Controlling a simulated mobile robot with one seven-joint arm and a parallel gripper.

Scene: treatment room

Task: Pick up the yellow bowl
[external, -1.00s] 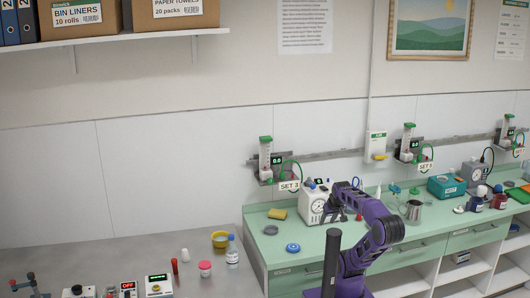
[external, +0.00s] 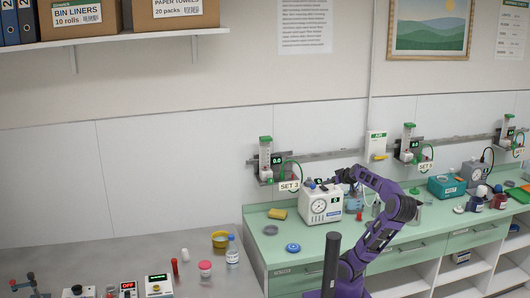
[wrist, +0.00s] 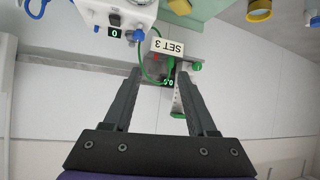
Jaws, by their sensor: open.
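The yellow bowl (external: 220,239) stands on the grey counter at lower left in the external view, beside a bottle with a blue cap. Something dark yellow shows inside it. My gripper (external: 319,184) is at the top of the white gauge machine, well to the right of the bowl and higher. In the wrist view my gripper (wrist: 159,76) has its fingers apart with nothing held between them; the SET 3 sign and wall rail lie beyond. Two yellow things show at that view's upper right edge; I cannot tell whether either is the bowl.
The white gauge machine (external: 321,205) is close below my gripper. A yellow sponge (external: 278,213) and a blue disc (external: 293,247) lie on the green counter. A blue-capped bottle (external: 232,250), a pink-lidded jar (external: 205,268) and a red tube (external: 174,266) stand near the bowl.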

